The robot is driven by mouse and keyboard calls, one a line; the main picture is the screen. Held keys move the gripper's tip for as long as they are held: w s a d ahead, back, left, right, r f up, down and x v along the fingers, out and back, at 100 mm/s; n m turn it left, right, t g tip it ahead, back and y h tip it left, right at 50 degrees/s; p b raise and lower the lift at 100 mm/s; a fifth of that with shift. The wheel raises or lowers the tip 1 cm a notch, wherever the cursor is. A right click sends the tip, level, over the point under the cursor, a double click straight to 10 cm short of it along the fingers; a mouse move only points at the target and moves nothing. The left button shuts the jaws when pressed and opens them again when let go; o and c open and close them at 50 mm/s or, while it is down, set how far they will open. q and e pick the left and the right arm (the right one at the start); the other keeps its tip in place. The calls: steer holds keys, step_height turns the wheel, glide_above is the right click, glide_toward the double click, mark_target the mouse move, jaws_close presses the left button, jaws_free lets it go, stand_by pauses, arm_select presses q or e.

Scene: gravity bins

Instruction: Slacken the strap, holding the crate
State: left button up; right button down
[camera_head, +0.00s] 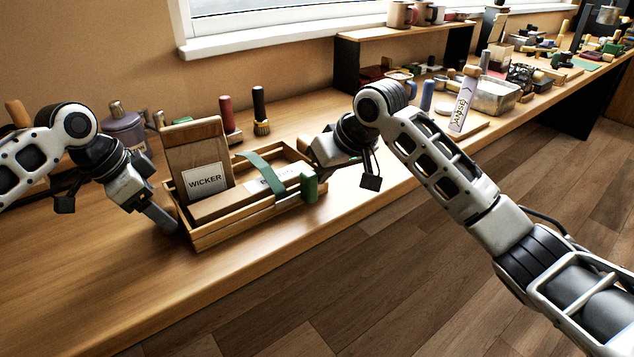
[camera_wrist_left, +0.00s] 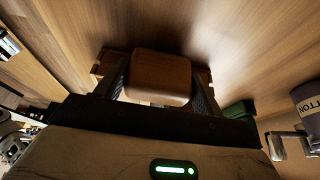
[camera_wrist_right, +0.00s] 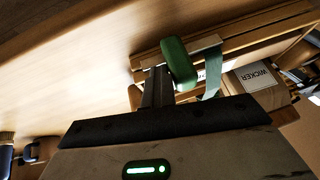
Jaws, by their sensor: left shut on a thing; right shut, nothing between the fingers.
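The wooden slatted crate (camera_head: 215,236) stands on the bench near its front edge. A green strap (camera_head: 262,168) runs over it, with a darker green lever-like piece (camera_head: 309,188) at its right end. My left gripper (camera_head: 170,224) is at the crate's left end; in the left wrist view its fingers are shut on a rounded wooden part (camera_wrist_left: 158,78) of the crate. My right gripper (camera_wrist_right: 158,88) is shut and empty, close beside the green piece (camera_wrist_right: 180,62); whether they touch I cannot tell. In the head view its fingertips are largely hidden.
Brushes (camera_head: 261,112) and a purple pot (camera_head: 125,130) stand behind. A white sign (camera_head: 461,112) and metal tray (camera_head: 493,98) are further right. The front bench is clear.

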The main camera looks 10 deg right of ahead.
mark_target(306, 176)
arm_select(q)
steer(key=shift+f, duration=0.2)
arm_select(e)
steer(key=shift+s+a, duration=0.25)
steer(key=shift+a, duration=0.4)
steer(key=shift+s+a, duration=0.3)
steer(key=shift+a, duration=0.3)
steer(key=shift+s+a, duration=0.25)
steer(key=shift+a, duration=0.4)
steer(key=shift+w+d, duration=0.1)
steer(key=shift+d, duration=0.05)
steer(key=shift+r, duration=1.75)
steer(key=shift+w+d+r, duration=0.1)
steer(key=shift+d+r, duration=0.15)
steer(key=shift+r, duration=0.65)
steer(key=shift+w+d+r, duration=0.1)
steer(key=shift+d+r, duration=0.1)
steer(key=shift+r, duration=0.65)
arm_select(q)
steer(key=o, duration=1.3)
steer(key=shift+r, duration=0.1)
